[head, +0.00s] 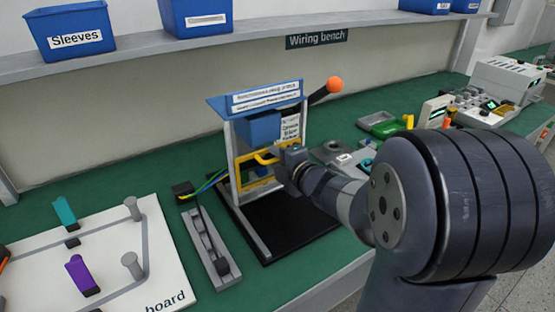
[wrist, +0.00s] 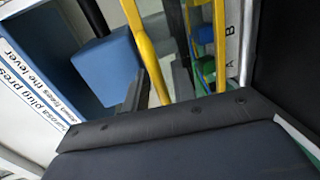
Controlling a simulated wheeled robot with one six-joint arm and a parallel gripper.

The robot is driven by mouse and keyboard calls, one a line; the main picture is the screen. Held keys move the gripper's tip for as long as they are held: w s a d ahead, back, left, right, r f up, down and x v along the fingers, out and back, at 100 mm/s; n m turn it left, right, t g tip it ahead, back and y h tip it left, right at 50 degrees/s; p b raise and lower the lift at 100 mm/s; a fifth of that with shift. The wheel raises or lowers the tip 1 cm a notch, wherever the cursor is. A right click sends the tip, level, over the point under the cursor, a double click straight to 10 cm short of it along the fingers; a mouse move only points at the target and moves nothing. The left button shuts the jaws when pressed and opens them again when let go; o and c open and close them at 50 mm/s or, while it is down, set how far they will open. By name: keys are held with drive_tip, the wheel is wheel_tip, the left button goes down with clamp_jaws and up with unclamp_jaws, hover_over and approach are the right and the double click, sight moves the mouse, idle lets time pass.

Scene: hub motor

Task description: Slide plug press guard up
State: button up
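The plug press (head: 265,100) stands on the bench, with a blue labelled top, pale uprights and a blue block (head: 260,127) under the top. Its yellow guard (head: 240,162) sits low in the frame, below the blue block. My gripper (head: 283,163) is at the guard's right side, coming in from the right. In the wrist view, a yellow guard bar (wrist: 147,50) runs down between a dark finger (wrist: 136,92) and a grey part. The contact is partly hidden, so I cannot tell if the fingers are closed on it. The blue block (wrist: 105,68) is close by.
The press lever's orange knob (head: 335,84) sticks out at the upper right. A grey slotted fixture (head: 208,245) and a white board (head: 110,285) lie to the left. A shelf with blue bins (head: 70,32) runs above.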

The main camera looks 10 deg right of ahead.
clamp_jaws()
idle(0.4)
drive_tip(key=shift+r, duration=0.1)
wheel_tip(320, 180, up, 9)
drive_tip(key=p, duration=0.7)
drive_tip(key=shift+r, duration=0.1)
unclamp_jaws()
drive_tip(key=shift+s, duration=0.1)
